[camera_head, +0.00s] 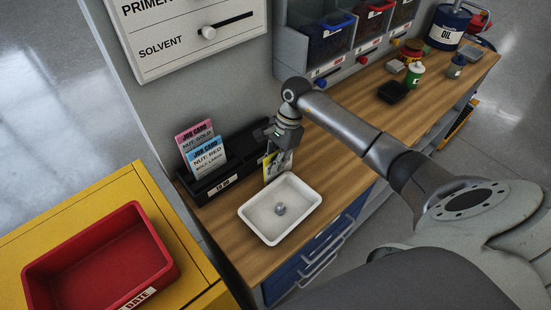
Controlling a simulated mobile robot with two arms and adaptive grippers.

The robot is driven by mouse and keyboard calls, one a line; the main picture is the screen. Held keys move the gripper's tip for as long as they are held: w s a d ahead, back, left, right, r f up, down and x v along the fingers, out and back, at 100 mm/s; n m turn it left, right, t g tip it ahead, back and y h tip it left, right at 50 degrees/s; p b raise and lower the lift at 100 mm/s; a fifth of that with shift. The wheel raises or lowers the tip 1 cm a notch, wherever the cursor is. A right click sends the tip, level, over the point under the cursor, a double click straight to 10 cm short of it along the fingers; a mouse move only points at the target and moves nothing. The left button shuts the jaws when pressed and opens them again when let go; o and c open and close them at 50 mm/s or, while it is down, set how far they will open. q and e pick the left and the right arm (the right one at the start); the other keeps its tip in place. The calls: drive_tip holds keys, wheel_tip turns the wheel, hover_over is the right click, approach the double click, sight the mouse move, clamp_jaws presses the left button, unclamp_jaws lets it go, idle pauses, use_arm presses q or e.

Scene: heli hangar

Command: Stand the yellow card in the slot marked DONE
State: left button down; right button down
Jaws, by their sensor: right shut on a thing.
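My right gripper (279,150) points down at the wooden bench and is shut on the yellow card (271,167). The card hangs upright below the fingers, just behind the white tray and beside the right end of the black card rack (243,151). The arm and gripper hide part of that end, and I cannot read a DONE mark or tell whether the card touches the rack. A pink card (193,133) and a blue card (207,155) stand in the left slot, labelled TO DO. My left gripper is out of view.
The white tray (246,212) holding a small grey metal part (280,209) stands close in front of the card. A red bin (160,262) sits on a yellow cabinet (190,235) at left. Bins, small containers and an oil can (448,27) stand farther back right.

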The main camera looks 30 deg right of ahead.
drive_tip(key=shift+f, duration=0.1)
drive_tip(key=shift+f+b, duration=0.2)
drive_tip(key=shift+b, duration=0.2)
drive_tip(key=c, duration=1.6)
unclamp_jaws()
drive_tip(key=shift+r, duration=0.1)
drive_tip(key=shift+o, duration=0.2)
